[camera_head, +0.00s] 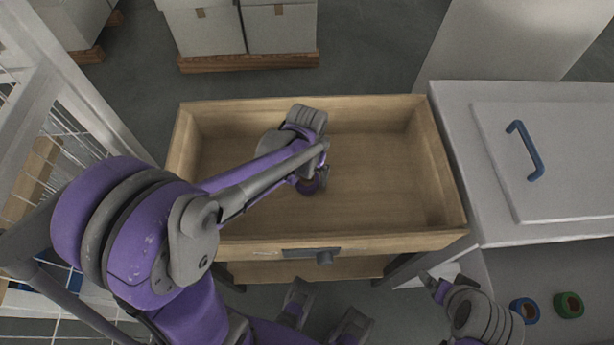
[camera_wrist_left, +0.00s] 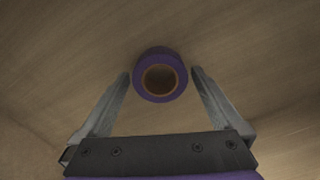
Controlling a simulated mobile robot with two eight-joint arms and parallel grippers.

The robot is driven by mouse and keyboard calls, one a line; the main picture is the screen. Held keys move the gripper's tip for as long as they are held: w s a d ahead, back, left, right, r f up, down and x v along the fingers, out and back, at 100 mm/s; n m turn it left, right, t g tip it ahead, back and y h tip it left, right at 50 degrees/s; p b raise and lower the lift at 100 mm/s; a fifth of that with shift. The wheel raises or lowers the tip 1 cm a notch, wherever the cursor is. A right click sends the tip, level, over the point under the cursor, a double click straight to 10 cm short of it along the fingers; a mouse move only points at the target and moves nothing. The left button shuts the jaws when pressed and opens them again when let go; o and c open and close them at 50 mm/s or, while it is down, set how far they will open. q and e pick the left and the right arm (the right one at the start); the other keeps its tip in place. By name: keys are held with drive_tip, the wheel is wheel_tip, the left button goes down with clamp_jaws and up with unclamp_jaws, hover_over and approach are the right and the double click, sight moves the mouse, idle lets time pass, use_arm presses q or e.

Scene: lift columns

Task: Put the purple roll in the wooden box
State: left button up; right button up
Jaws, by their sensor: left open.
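The purple roll, with an orange-brown core, shows in the left wrist view (camera_wrist_left: 158,53) between the tips of my left fingers, with bare wood behind it. In the head view the purple roll (camera_head: 311,186) shows only in part at the end of my left gripper (camera_head: 318,178). The left gripper is open, one finger on each side of the roll; I cannot tell if either touches it. The roll is within the outline of the wooden box (camera_head: 385,240), an open drawer-like box with a dark front handle. My right gripper (camera_head: 438,288) is low at the right, its jaws unclear.
A grey worktop with a blue-handled panel (camera_head: 560,160) adjoins the box at the right. A blue roll (camera_head: 524,311) and a green roll (camera_head: 569,305) lie on a lower surface. A white wire rack (camera_head: 75,145) stands left. Pale boxes on wooden pallets (camera_head: 250,63) stand behind.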

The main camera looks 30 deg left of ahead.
use_arm(q)
wheel_tip(320, 180, up, 11)
drive_tip(key=p, duration=0.2)
drive_tip(key=s+d+f+m+t, duration=0.1)
drive_tip(key=s+t, duration=0.4)
drive_tip(key=s, duration=0.6)
drive_tip(key=shift+s+d+f+m, duration=0.2)
drive_tip(key=shift+d+f+m, duration=0.2)
drive_tip(key=shift+d+f, duration=0.55)
drive_tip(key=shift+d+r, duration=0.15)
drive_tip(key=shift+r, duration=0.1)
